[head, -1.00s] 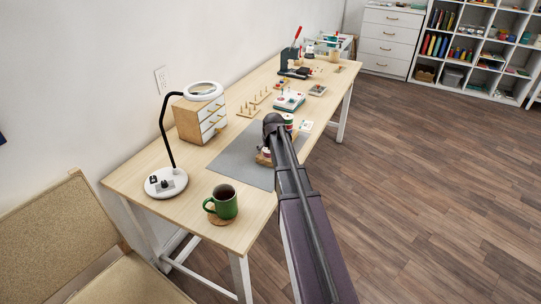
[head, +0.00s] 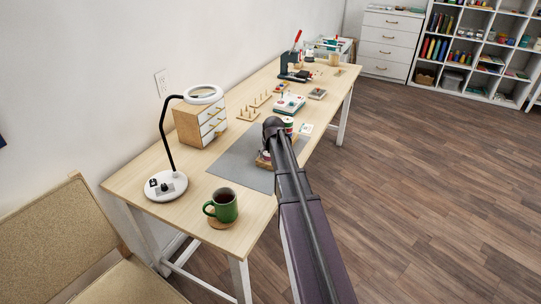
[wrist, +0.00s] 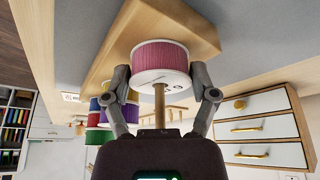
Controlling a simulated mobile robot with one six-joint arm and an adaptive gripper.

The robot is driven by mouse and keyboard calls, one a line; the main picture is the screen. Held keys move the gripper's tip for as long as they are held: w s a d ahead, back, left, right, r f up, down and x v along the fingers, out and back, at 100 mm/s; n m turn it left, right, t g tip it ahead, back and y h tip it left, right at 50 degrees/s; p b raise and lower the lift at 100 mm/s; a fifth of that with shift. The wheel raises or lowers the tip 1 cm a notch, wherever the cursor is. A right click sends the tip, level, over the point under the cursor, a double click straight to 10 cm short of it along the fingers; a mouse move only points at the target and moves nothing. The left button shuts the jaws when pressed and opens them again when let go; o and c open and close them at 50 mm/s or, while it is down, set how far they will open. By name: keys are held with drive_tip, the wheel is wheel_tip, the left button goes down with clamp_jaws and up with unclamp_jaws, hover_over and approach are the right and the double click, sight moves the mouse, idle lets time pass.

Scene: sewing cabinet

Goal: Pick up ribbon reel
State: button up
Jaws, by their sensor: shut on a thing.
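A pink ribbon reel (wrist: 160,57) with white flanges fills the middle of the wrist view. A wooden peg (wrist: 159,103) runs out of its centre toward my gripper, and a wooden base (wrist: 205,33) lies behind it. My gripper (wrist: 161,82) is shut on the reel, one finger at each side of its near flange. I cannot tell whether the reel touches the base. In the head view my arm hides most of the reel stand (head: 262,160) on the grey mat (head: 236,163), and the fingers are hidden.
Several other coloured reels (wrist: 107,115) stand close by my gripper. A small drawer cabinet (head: 189,127), a magnifier lamp (head: 167,142), a green mug (head: 226,207) and a peg rack (head: 248,115) stand on the table. The table's front left is mostly clear.

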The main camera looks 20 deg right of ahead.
drive_tip(key=shift+r, duration=0.1)
wheel_tip(320, 180, up, 18)
drive_tip(key=p, duration=1.8)
idle(0.5)
